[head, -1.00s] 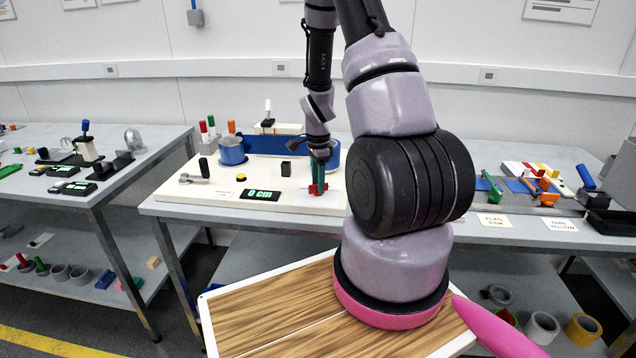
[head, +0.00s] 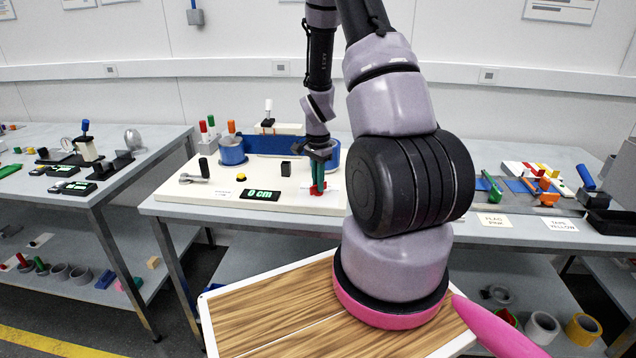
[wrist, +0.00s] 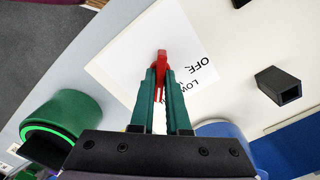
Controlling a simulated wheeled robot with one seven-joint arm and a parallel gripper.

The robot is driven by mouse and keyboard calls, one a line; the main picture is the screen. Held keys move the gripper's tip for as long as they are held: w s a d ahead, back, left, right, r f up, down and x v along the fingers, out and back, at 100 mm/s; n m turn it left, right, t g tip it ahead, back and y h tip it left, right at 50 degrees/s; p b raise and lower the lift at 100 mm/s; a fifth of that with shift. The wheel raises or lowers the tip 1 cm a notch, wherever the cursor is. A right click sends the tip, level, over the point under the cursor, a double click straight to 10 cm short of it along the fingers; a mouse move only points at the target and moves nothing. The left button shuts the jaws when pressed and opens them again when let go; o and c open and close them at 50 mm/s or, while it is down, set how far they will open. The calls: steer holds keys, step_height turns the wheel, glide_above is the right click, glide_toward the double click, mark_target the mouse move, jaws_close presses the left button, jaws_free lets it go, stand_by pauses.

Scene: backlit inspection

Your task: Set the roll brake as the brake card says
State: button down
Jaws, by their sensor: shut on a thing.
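My gripper (wrist: 161,82) has teal fingers shut on a red lever (wrist: 162,58). The lever stands over a white plate (wrist: 115,68) printed with "OFF" and "LOW"; other marks are hidden by the fingers or out of view. In the head view, my gripper (head: 318,182) reaches down to the red lever near the front of the pale board (head: 215,178). A display (head: 263,194) to its left reads "0 cm". A small white card (head: 220,194) lies left of the display; its words are too small to read.
A blue roll and band (head: 290,146) stand behind the lever. A small black block (head: 287,168) stands to the left; it also shows in the wrist view (wrist: 278,86). A green roll (wrist: 65,118) is near my fingers. My arm hides the board's right part.

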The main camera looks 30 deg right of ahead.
steer(key=n, duration=0.6)
steer(key=shift+n, duration=0.3)
steer(key=n, duration=0.5)
steer(key=shift+n, duration=0.4)
steer(key=c, duration=0.9)
jaws_free()
steer(key=shift+r, duration=0.1)
step_height(320, 180, up, 11)
steer(key=shift+f, duration=0.2)
